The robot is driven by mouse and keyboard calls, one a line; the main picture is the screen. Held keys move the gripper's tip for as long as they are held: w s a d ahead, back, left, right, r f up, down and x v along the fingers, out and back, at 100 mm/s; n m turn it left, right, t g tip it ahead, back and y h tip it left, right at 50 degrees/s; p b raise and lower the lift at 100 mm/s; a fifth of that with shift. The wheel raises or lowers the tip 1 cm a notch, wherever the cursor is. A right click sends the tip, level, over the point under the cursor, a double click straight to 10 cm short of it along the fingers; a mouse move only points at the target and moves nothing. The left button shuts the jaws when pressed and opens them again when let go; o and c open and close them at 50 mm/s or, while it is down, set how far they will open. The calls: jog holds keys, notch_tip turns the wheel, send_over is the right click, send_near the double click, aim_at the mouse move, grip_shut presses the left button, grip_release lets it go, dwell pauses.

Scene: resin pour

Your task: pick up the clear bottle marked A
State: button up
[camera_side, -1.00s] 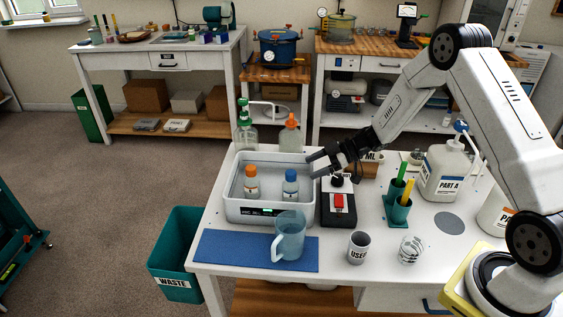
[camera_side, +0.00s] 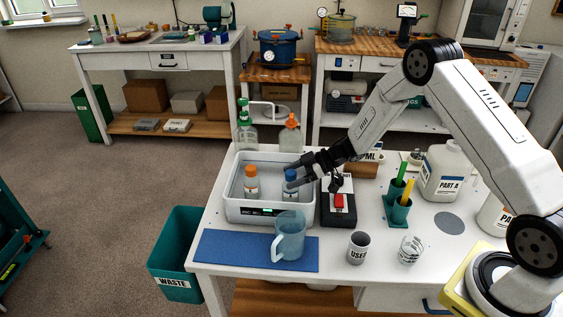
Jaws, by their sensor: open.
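Two small bottles stand upright in a white rectangular bath: one with an orange cap (camera_side: 251,184) on the left, one with a blue cap (camera_side: 290,190) on the right. Their labels are too small to read, so I cannot tell which is marked A. My gripper (camera_side: 290,177) is open and reaches in from the right over the bath. Its fingers are at the blue-capped bottle's cap and upper part, hiding some of it. I cannot tell whether they touch it.
The bath (camera_side: 262,213) has raised walls around the bottles. A clear jug (camera_side: 290,238) stands on a blue mat (camera_side: 222,250) in front. A black box with a red button (camera_side: 338,207) is right of the bath. Two taller bottles, green-topped (camera_side: 246,137) and orange-topped (camera_side: 290,136), stand behind.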

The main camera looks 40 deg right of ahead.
jog(key=shift+w+a+f, duration=0.15)
jog(key=shift+a+f, duration=0.05)
jog(key=shift+a, duration=0.1)
grip_shut()
dwell(0.4)
dwell(1.1)
